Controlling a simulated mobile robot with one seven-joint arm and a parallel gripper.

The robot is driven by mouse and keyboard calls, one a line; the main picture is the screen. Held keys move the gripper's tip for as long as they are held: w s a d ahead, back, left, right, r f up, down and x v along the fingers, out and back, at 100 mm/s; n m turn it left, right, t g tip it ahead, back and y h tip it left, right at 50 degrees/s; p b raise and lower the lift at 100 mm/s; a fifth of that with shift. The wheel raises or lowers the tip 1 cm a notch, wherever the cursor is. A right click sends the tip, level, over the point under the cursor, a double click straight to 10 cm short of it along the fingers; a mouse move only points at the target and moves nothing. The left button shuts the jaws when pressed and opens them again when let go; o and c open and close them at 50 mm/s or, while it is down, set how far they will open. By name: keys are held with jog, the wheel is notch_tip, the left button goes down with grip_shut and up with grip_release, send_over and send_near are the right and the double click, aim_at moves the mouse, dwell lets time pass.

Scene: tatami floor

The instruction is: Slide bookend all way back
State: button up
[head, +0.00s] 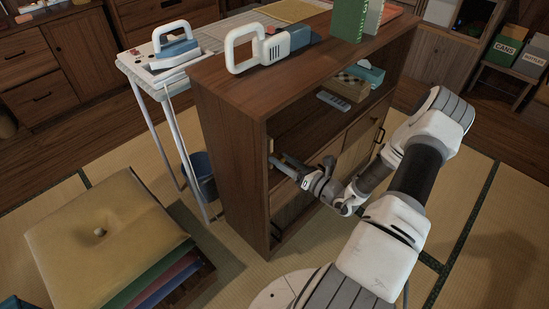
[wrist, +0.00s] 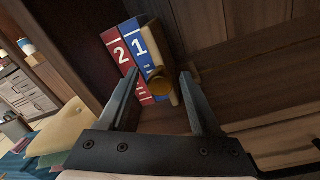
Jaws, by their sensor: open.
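The bookend appears in the wrist view as an upright tan wooden panel (wrist: 168,52) with a round brass knob (wrist: 158,82) on its front. It stands at the right side of a blue book marked 1 (wrist: 138,48) and a red book marked 2 (wrist: 117,50). My gripper (wrist: 161,75) is open, its fingers on either side of the knob in the picture. I cannot tell whether either finger touches it. In the head view my gripper (head: 283,166) reaches into the left part of the dark wooden bookcase (head: 232,150). The bookend is hard to make out there.
A remote (head: 338,100), a patterned box (head: 346,85) and a tissue box (head: 368,74) sit on the upper shelf. A yellow cushion (head: 105,228) lies at the left on stacked cushions.

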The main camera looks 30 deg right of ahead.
aim_at(277, 157)
jog(key=shift+x, duration=1.75)
grip_shut()
